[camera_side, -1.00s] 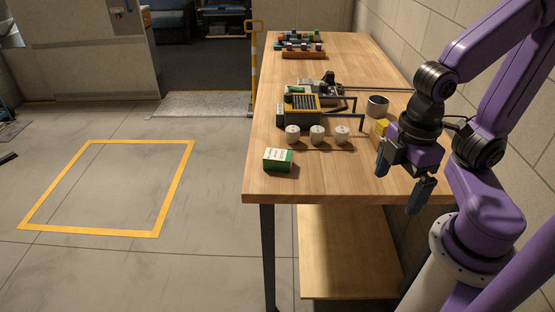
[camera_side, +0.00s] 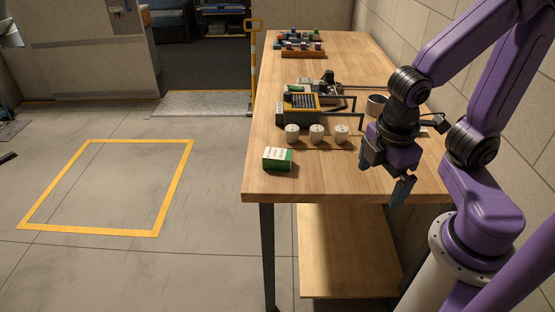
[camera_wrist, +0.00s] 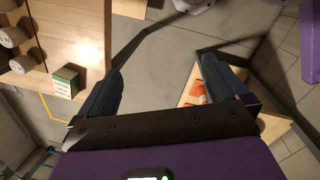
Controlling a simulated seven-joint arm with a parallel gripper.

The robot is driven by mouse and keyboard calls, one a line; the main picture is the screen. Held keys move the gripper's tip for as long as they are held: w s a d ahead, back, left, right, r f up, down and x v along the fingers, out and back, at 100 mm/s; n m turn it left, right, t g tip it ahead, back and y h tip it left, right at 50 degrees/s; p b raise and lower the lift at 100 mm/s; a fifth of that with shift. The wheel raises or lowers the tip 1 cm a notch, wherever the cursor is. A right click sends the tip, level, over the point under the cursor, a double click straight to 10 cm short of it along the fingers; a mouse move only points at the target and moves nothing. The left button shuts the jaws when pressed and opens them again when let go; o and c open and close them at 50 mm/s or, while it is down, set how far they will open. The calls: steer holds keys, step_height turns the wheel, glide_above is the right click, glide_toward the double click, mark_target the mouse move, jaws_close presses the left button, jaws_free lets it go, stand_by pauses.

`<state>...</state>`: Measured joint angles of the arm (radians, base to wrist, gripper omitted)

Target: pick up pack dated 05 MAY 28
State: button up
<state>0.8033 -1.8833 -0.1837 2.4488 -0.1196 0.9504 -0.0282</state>
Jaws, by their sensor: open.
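A green and white pack (camera_side: 277,159) lies near the table's front left corner in the side view. It also shows at the left of the wrist view (camera_wrist: 67,82). Its print is too small to read, so I cannot tell its date. My gripper (camera_side: 382,188) is open and empty, to the right of this pack and near the table's front right. Its two fingers are spread apart in the wrist view (camera_wrist: 162,65), with nothing between them.
Three white-topped round pieces (camera_side: 316,133) stand in a row behind the pack. A dark slotted unit with hooked rods (camera_side: 299,104) is behind them. A metal cup (camera_side: 376,106) stands by my arm. The wooden table (camera_side: 330,185) is clear between pack and gripper.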

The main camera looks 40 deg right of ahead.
steer(key=w+a+f+n+t+h, duration=0.2)
steer(key=w+n+h, duration=0.15)
steer(key=w, duration=0.45)
steer(key=w+a+f+n+t+h, duration=0.1)
steer(key=w+f+n+h, duration=0.25)
steer(key=w, duration=0.45)
steer(key=n+t+h, duration=0.3)
steer(key=n+t, duration=0.1)
steer(key=n, duration=0.1)
glide_toward(279, 153)
steer(key=x, duration=0.6)
steer(key=shift+w+a+f, duration=0.15)
steer(key=shift+w+f, duration=0.05)
steer(key=shift+f, duration=0.05)
steer(key=shift+x, duration=2.75)
steer(key=shift+s, duration=0.1)
steer(key=shift+c, duration=0.3)
steer(key=c, duration=0.7)
